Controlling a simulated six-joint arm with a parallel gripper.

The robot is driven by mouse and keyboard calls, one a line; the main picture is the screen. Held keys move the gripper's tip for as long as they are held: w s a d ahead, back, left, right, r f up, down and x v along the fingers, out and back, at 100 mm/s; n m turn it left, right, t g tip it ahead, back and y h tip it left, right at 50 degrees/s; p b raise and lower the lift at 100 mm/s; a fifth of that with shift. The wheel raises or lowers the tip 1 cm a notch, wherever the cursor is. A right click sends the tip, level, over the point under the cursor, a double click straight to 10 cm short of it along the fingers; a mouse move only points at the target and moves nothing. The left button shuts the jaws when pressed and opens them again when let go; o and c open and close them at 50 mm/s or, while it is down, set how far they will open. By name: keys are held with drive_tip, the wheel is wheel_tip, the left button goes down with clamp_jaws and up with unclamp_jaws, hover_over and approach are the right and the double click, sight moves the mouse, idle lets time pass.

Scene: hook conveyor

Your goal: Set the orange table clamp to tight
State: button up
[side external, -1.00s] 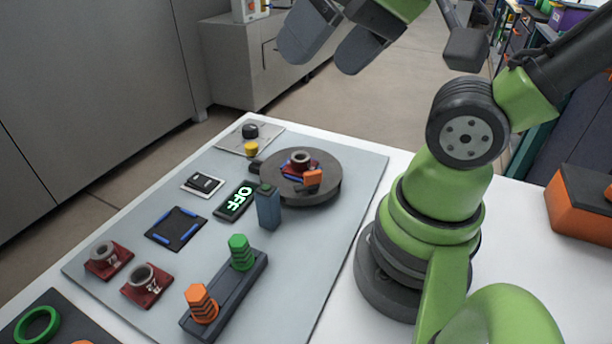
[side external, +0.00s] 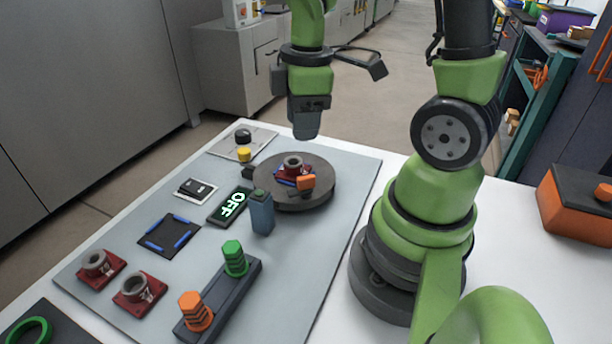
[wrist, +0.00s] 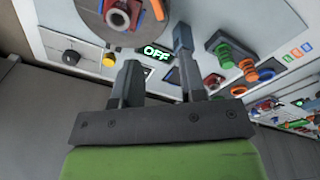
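The orange table clamp (side external: 305,182) is a small orange block at the near right edge of a red part (side external: 292,168) with a grey ring. Both sit on the round dark turntable (side external: 325,195). In the wrist view the orange clamp (wrist: 158,9) shows at the top edge, beside the red part (wrist: 118,18). I cannot tell its setting. My gripper (side external: 307,138) hangs above and behind the turntable, pointing down and touching nothing. In the wrist view its two fingers (wrist: 158,80) are apart with nothing between them.
A blue-grey post (side external: 262,215) with a green top stands close to the turntable. An OFF display (side external: 230,206) lies beside it. A rack (side external: 220,300) holds a green and an orange bolt. Two red parts (side external: 140,290) sit at the front left. A panel (side external: 240,142) carries black and yellow knobs.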

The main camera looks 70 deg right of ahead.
sight(306, 177)
drive_tip(key=f, duration=0.1)
drive_tip(key=d+f+n, duration=0.1)
drive_tip(key=shift+s+f+n+g, duration=0.1)
drive_tip(key=shift+f+n+g, duration=0.2)
drive_tip(key=shift+g, duration=0.1)
wheel_tip(306, 177, down, 10)
drive_tip(key=shift+r, duration=0.25)
clamp_jaws()
